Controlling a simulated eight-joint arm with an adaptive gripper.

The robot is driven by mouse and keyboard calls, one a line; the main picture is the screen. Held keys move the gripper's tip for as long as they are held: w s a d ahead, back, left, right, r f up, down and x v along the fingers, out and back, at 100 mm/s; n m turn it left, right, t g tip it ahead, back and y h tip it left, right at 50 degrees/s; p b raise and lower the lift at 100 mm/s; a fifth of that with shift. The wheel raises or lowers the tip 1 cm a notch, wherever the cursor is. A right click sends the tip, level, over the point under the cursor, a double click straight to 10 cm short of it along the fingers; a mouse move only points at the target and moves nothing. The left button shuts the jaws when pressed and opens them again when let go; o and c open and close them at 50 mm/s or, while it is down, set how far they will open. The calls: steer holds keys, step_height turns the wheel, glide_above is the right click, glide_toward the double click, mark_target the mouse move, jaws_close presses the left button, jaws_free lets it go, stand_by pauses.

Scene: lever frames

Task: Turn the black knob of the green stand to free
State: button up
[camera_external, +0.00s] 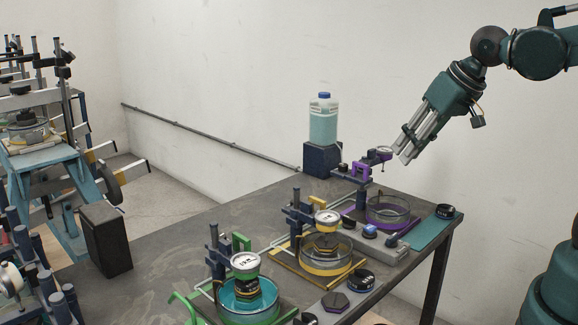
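The green stand (242,243) is at the near edge of the picture, with a dial gauge (245,262) above a round dish (235,302) of teal liquid. A black knob (308,319) sits beside it at the bottom edge, partly cut off; its marking and setting cannot be read. My gripper (402,151) is in the air at the upper right, pointing down and left, near the purple stand and far from the green stand. It touches nothing that I can see. Its finger opening is too small to tell.
A yellow stand (294,214) and a purple stand (362,188) stand farther back, with black knobs (361,279) and (446,210) beside them. A bottle (323,120) stands on a dark block (322,159) at the back. The grey table (165,270) is bare left of the stands.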

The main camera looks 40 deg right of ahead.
steer(key=w+a+r+m+g+p, duration=0.2)
steer(key=w+a+r+m+p, duration=0.15)
steer(key=w+a, duration=0.45)
steer(key=m+g+p, duration=0.4)
steer(key=m+p, duration=0.2)
steer(key=m, duration=0.7)
glide_above(220, 236)
steer(key=f, duration=1.1)
steer(key=shift+d+f, duration=0.3)
steer(key=shift+a+f+m, duration=0.25)
steer(key=shift+a+f, duration=0.05)
steer(key=shift+a, duration=0.05)
steer(key=shift+f+p, duration=0.4)
steer(key=shift+f, duration=3.45)
